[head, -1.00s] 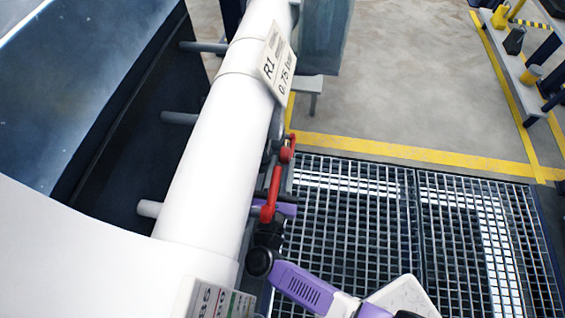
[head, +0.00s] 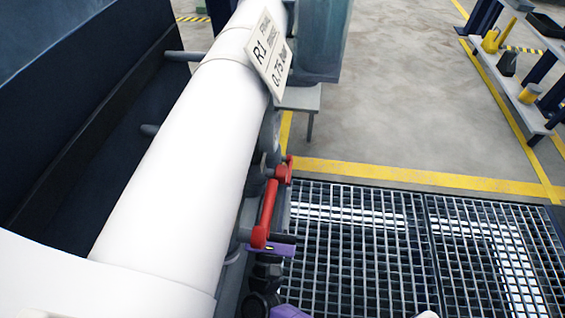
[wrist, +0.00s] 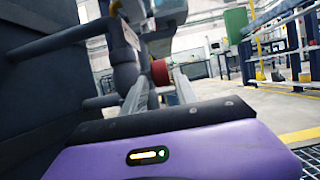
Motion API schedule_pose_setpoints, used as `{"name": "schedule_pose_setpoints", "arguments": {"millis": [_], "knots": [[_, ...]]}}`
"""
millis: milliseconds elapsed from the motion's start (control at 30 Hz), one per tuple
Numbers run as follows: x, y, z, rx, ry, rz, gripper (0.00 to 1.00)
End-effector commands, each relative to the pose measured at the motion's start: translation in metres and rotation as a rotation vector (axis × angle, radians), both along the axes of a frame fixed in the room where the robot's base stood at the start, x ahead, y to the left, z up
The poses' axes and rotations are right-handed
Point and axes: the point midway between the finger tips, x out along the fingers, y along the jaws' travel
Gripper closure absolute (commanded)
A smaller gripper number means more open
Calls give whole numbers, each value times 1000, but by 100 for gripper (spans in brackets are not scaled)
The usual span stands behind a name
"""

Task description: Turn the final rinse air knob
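A red handle (head: 265,215) with a second red part (head: 284,170) beyond it stands at the right side of a thick white pipe in the head view. A round red part (wrist: 160,72) shows ahead in the wrist view, beyond or between my fingertips; I cannot tell whether they touch it.
A floor grating (head: 360,250) lies to the right. A shelf (head: 505,75) with containers stands at the far right. The floor between is clear.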

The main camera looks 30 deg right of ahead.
Motion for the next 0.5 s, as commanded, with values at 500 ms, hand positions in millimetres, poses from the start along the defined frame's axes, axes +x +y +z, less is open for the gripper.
{"name": "schedule_pose_setpoints", "arguments": {"millis": [500], "knots": [[63,-46,32,0,0,-1,65]]}}
